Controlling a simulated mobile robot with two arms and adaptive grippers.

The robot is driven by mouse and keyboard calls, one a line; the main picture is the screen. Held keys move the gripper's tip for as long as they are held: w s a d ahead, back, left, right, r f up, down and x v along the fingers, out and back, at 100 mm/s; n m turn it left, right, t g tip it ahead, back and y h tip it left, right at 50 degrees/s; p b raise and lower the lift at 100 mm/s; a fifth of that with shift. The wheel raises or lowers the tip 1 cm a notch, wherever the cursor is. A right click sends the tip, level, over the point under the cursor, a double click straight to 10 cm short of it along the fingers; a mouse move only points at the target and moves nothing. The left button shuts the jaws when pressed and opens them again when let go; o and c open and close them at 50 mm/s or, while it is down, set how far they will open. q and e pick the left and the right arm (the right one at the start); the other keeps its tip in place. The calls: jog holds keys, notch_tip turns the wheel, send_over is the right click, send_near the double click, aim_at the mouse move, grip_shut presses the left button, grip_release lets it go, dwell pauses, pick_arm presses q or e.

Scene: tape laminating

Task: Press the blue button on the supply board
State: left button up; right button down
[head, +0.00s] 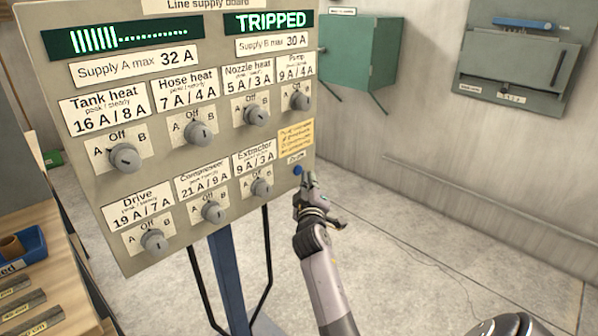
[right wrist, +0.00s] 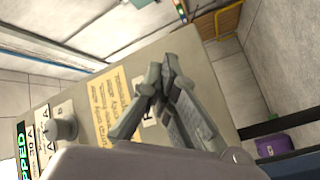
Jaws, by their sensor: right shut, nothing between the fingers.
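The supply board (head: 220,150) is a beige panel on a blue post, with several grey knobs and a green display reading TRIPPED. In the right wrist view the shut fingers (right wrist: 166,75) are over the board near the yellow note (right wrist: 115,105), and the button is hidden. My left gripper is out of view.
A green wall box (head: 357,50) and a grey wall panel (head: 517,62) are at the back. A wooden bench with a blue bin (head: 30,248) stands at the lower left.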

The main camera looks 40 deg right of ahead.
jog(key=shift+w, duration=0.1)
dwell(0.5)
jog(key=shift+w, duration=0.35)
jog(key=shift+w+a+b, duration=0.1)
jog(key=shift+w+b, duration=0.35)
jog(key=shift+b, duration=0.05)
dwell(0.6)
jog(key=shift+s+r, duration=0.1)
jog(key=shift+s, duration=0.05)
jog(key=shift+s+p, duration=0.5)
jog(key=shift+s, duration=0.2)
jog(key=s, duration=0.1)
jog(key=s+p, duration=0.1)
jog(key=s, duration=0.1)
jog(key=s+p, duration=0.1)
jog(key=s, duration=0.1)
jog(key=shift+d, duration=0.25)
